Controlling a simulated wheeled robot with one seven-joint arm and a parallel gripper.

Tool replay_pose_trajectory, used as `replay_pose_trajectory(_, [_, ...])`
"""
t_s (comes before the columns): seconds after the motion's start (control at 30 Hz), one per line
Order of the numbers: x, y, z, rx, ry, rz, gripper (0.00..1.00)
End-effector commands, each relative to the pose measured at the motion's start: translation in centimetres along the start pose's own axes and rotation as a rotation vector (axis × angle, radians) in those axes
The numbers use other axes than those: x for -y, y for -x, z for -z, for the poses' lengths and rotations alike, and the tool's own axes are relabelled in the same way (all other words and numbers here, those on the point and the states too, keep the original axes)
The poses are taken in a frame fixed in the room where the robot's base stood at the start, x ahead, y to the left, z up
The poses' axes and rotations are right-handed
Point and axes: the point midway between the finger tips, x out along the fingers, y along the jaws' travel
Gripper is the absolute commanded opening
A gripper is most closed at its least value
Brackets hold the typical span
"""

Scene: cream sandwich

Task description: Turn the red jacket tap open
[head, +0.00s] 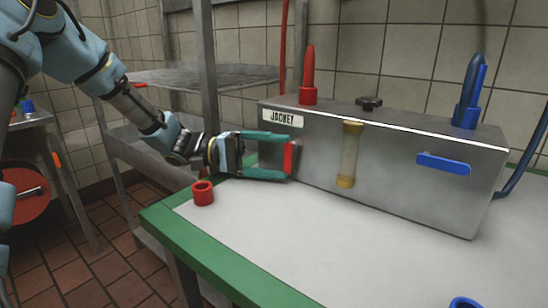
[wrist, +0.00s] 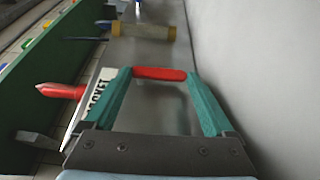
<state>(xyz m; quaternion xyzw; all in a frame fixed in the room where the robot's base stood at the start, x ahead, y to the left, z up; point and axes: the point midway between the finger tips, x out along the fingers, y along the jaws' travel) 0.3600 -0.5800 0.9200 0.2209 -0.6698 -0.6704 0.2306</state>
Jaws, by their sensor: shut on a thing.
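The red jacket tap (head: 289,158) is a red lever on the left of the metal box's front, under the JACKET label (head: 283,119). It stands roughly upright in the head view. My gripper (head: 288,157) reaches it from the left, with one green finger at its upper end and one at its lower end. In the wrist view the red lever (wrist: 160,73) spans the space between the tips of my gripper (wrist: 158,78), which is shut on it. The lever's pivot is hidden.
The metal box (head: 400,170) also has a blue lever (head: 444,163) lying nearly level, a sight tube (head: 349,155) and a black knob (head: 369,103). A red ring (head: 203,196) sits on the table (head: 300,230) near its left edge. The table front is mostly clear.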

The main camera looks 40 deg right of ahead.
Motion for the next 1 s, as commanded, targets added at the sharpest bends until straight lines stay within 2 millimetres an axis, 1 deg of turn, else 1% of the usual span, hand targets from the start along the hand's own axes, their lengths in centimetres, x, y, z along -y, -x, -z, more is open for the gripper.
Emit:
replay_pose_trajectory(0.33, [0.0,-0.2,0.0,0.002,0.002,-0.003,0.33])
replay_pose_trajectory(0.37, [0.0,-0.2,0.0,0.002,0.002,-0.003,0.91])
replay_pose_trajectory(0.43, [0.0,-0.1,0.0,0.002,0.002,-0.003,0.99])
replay_pose_trajectory(0.47, [0.0,-0.1,0.0,0.002,0.001,-0.003,1.00])
replay_pose_trajectory(0.67, [0.0,-0.1,0.0,0.001,0.001,-0.002,1.00])
replay_pose_trajectory(0.77, [0.0,0.4,0.0,-0.001,0.000,-0.002,1.00])
replay_pose_trajectory(0.87, [0.1,1.5,0.1,-0.002,-0.001,-0.001,1.00])
replay_pose_trajectory(1.0, [0.1,4.3,0.1,-0.004,-0.001,-0.002,1.00])
